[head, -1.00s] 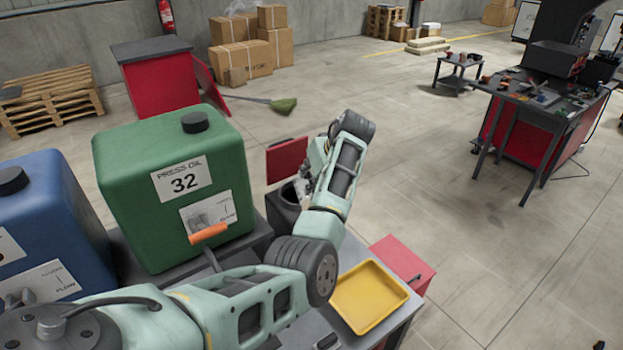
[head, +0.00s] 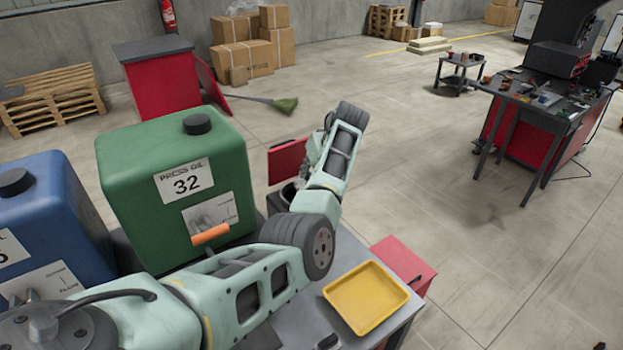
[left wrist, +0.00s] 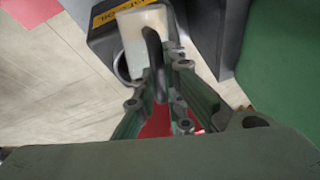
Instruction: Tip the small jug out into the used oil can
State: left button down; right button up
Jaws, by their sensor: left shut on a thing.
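The small jug (left wrist: 135,45) shows in the left wrist view as a pale, whitish body with a dark handle. My left gripper (left wrist: 158,76) is shut on it at the handle. The used oil can (left wrist: 101,40) is dark with a yellow label, and the jug is over or in front of its top. A round rim shows beside the jug; the jug hides much of the can's top. Whether the jug touches the can, and its contents, I cannot tell. In the head view the can (head: 276,203) stands right of the green drum, partly behind my left arm, which hides the jug. My right gripper is out of view.
The green press oil drum (head: 160,225) and a blue drum (head: 45,205) stand close on the left. A yellow tray (head: 366,297) lies on the bench near my arm. A red box (head: 403,262) is beside it. The floor to the right is open.

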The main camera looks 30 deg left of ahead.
pick_arm(q)
jog(key=shift+a+r, duration=0.1)
jog(key=shift+w+a+r+h, duration=0.2)
jog(key=shift+h, duration=0.1)
jog(key=shift+f+g+b, duration=0.1)
jog(key=shift+g+b, duration=0.2)
jog(key=shift+b, duration=0.1)
jog(key=shift+w+a+h+b, duration=0.15)
jog(key=shift+a+h+b, duration=0.05)
jog(key=shift+h+b, duration=0.15)
jog(key=shift+r, duration=0.25)
